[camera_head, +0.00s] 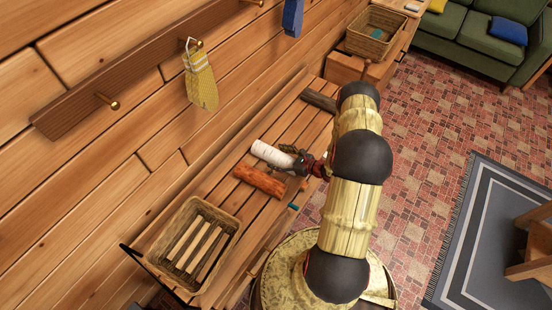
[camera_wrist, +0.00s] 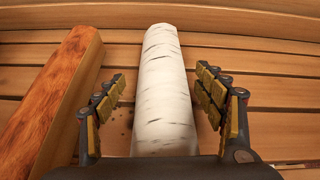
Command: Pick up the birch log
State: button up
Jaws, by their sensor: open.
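The birch log (camera_head: 272,154) is white with dark flecks and lies on a slatted wooden bench (camera_head: 222,196). In the wrist view the birch log (camera_wrist: 163,85) runs lengthwise between the two fingers of my gripper (camera_wrist: 162,105). The fingers are apart, one on each side of the log, with small visible gaps. In the head view my gripper (camera_head: 303,163) is at the log's right end and partly hides it.
A reddish-brown log (camera_head: 260,180) lies close beside the birch log; it also shows in the wrist view (camera_wrist: 52,95). A darker log (camera_head: 319,101) lies farther along the bench. A wicker basket (camera_head: 233,229) stands at the near end. The wooden wall (camera_head: 130,130) runs behind.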

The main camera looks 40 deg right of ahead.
jog(key=c, duration=1.7)
jog(key=shift+c, duration=0.2)
jog(key=shift+r, duration=0.1)
